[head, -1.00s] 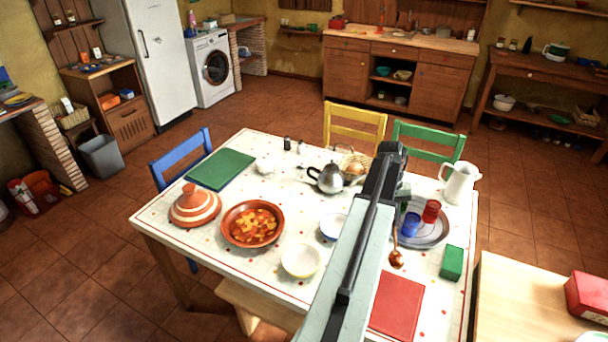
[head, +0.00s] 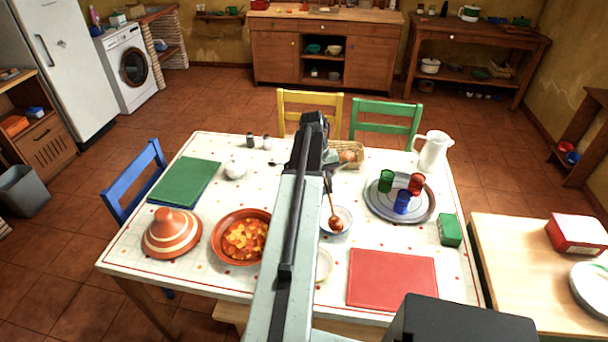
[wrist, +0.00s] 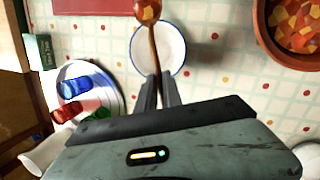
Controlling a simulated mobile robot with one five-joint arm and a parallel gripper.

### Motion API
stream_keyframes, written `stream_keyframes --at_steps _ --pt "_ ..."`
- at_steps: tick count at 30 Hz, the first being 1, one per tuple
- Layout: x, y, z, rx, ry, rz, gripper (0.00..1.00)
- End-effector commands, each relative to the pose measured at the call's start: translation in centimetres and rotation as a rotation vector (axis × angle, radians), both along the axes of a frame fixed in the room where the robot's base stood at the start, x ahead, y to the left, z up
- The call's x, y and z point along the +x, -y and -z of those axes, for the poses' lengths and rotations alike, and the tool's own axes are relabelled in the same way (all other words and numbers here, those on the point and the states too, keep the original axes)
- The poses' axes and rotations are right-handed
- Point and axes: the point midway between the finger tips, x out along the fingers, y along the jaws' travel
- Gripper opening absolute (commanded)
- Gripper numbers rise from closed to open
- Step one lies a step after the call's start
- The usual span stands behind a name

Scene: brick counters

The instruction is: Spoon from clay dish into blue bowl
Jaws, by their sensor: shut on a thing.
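My gripper (wrist: 157,92) is shut on the handle of a wooden-brown spoon (wrist: 153,45). The spoon hangs with its head down in the head view (head: 335,222), in front of a small white bowl with a blue rim (head: 347,213). In the wrist view the handle crosses over this bowl (wrist: 174,50), and the spoon's head reaches past its rim; I cannot tell the height between them. The clay dish (head: 217,247) holds orange-red stew and stands to the left; it also shows in the wrist view (wrist: 262,40). My arm hides part of its right side.
A metal tray (head: 425,213) with red, blue and green cups stands right of the bowl. A red mat (head: 392,280) lies in front. A cream bowl (head: 325,265) is partly behind my arm. A tagine lid (head: 172,235), a white jug (head: 433,152) and a green box (head: 450,230) stand around.

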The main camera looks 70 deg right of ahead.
Motion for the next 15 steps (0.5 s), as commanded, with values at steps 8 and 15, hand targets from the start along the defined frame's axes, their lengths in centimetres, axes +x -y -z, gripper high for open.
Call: stream_keyframes --at_steps 8,15 --pt "4.4 0.7 -1.9 -0.044 0.060 -0.422 0.00" --pt "6.7 1.4 -2.4 -0.073 0.074 -0.659 0.00"
